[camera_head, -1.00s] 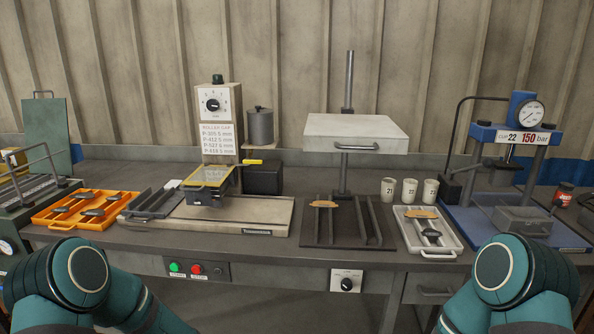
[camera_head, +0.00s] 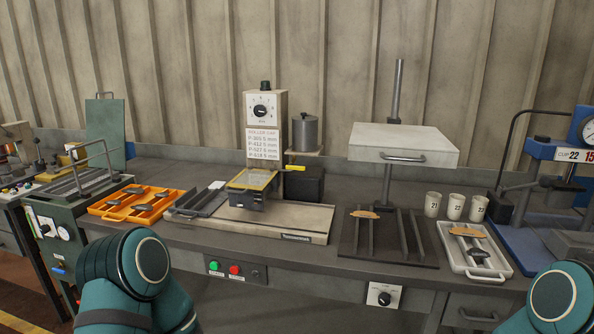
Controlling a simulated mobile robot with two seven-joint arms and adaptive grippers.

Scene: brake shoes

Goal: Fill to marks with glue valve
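The glue station has a beige upright with a dial (camera_head: 261,111) and a roller gap sign (camera_head: 264,145). Below it a tray-like glue trough (camera_head: 252,180) with a yellow rim sits over a beige plate (camera_head: 313,221). A small yellow lever (camera_head: 294,168), perhaps the glue valve, sticks out at the trough's right, below a grey lidded pot (camera_head: 305,133). Fill marks and the glue level are too small to tell. Both my grippers are out of view; only teal links of my arms show at the bottom left and bottom right.
An orange tray (camera_head: 118,214) with dark shoes lies left of the station, beside a dark tray (camera_head: 188,212). To the right are a dark ribbed plate (camera_head: 428,262) under a raised white platen (camera_head: 403,142), three cups (camera_head: 433,204), a white tray (camera_head: 505,274) and a blue press (camera_head: 573,152).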

